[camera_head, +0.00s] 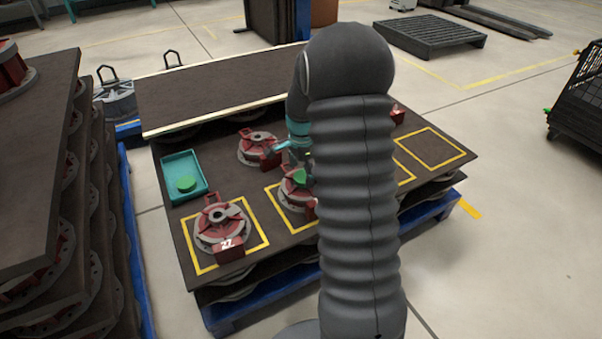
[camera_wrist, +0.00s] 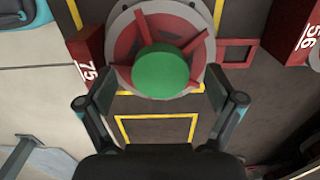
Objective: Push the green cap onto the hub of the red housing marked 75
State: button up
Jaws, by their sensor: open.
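The red housing marked 75 (camera_wrist: 131,49) lies on the dark board, with its number block at the left in the wrist view. The round green cap (camera_wrist: 162,71) sits over the middle of this housing and hides its hub. I cannot tell how far down the cap is seated. My gripper (camera_wrist: 160,82) is open, its two fingers apart on either side of the cap with visible gaps. In the head view the capped housing (camera_head: 286,199) is partly hidden by my arm, with its green cap (camera_head: 299,177) showing beside it.
A block marked 56 (camera_wrist: 296,35) is at the wrist view's right. A yellow-outlined square (camera_head: 430,147) is empty. Stacked boards stand left.

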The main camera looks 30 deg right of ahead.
notch_tip(320, 180, up, 12)
dwell(0.5)
jog(key=s+a+r+n+t, duration=0.2)
jog(key=s+a+n, duration=0.3)
jog(key=s, duration=0.4)
jog(key=s+a+r+n+t, duration=0.1)
jog(key=s+a+r+n, duration=0.3)
jog(key=s, duration=0.5)
jog(key=s+a+r+n+t+p, duration=0.1)
jog(key=s+a+r+n+t, duration=0.1)
jog(key=s+a+n, duration=0.5)
jog(key=s+r+n, duration=0.1)
jog(key=s, duration=0.2)
jog(key=shift+r+n+t, duration=0.3)
jog(key=shift+r, duration=0.1)
